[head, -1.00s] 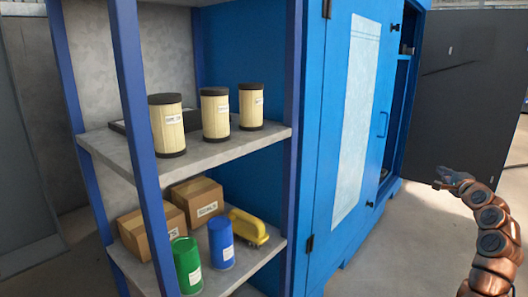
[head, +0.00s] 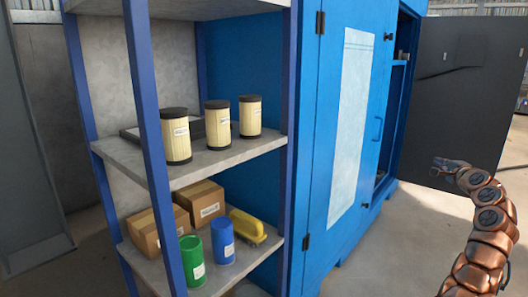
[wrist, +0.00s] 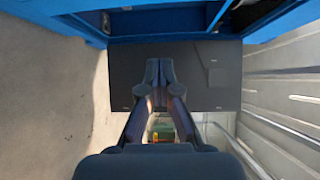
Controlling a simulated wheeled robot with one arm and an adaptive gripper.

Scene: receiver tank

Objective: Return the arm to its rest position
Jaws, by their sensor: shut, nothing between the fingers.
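My arm shows as a copper-coloured jointed arm at the right of the head view. My gripper (head: 443,165) is at its upper end, in front of the open dark door and clear of the shelf. In the wrist view my gripper (wrist: 158,72) has its two fingers together at the tips, with nothing between them. It touches nothing that I can see.
A blue shelf unit (head: 150,100) holds several beige canisters, boxes, a green can (head: 192,262), a blue can (head: 223,241) and a yellow item (head: 247,226). A blue cabinet (head: 312,150) stands beside it, with a dark door (head: 465,90) open. The floor between cabinet and arm is clear.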

